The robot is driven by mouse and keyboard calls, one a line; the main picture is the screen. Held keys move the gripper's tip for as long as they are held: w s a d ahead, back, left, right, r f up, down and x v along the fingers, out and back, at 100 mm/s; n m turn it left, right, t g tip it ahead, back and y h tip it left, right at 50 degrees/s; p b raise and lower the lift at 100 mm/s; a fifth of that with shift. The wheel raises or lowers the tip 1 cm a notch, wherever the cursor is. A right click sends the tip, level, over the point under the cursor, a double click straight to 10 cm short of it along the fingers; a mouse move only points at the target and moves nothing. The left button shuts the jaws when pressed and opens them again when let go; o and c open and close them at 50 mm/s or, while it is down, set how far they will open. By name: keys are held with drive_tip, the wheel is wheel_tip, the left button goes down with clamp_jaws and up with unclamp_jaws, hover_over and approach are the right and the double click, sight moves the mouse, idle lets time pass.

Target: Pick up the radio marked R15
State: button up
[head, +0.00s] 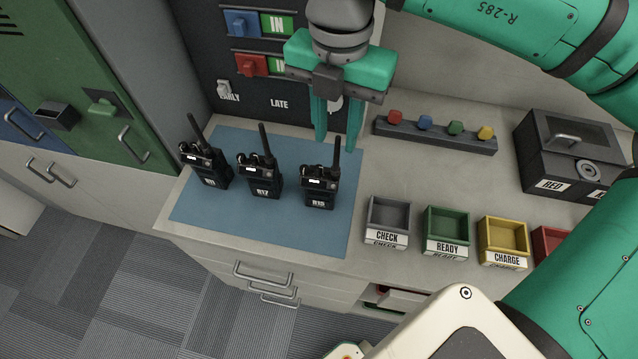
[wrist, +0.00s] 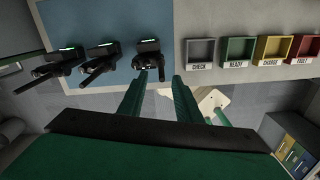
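Three black radios with upright antennas stand in a row on a blue mat (head: 290,235). The right radio (head: 319,187) has a label that seems to read R15; it also shows in the wrist view (wrist: 148,47). The middle radio (head: 262,180) seems to read R17, and the left radio (head: 207,169) has a label too small to read surely. My gripper (head: 337,146) points down, open and empty, above and behind the right radio, near its antenna tip.
Open bins marked CHECK (head: 387,221), READY (head: 446,232) and CHARGE (head: 502,241) stand right of the mat, with a red bin (head: 551,243) beyond. A rack of coloured knobs (head: 435,134) and a dark box (head: 569,158) stand behind. A switch panel (head: 262,100) rises behind the mat.

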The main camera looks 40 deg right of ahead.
sight(337, 168)
drive_tip(key=shift+d+f, duration=0.2)
drive_tip(key=shift+f, duration=2.85)
drive_tip(key=shift+s, duration=0.15)
clamp_jaws()
drive_tip(key=shift+w, duration=0.2)
drive_tip(key=shift+a, duration=0.15)
drive_tip(key=shift+s+d, duration=0.15)
drive_tip(key=shift+d, duration=0.05)
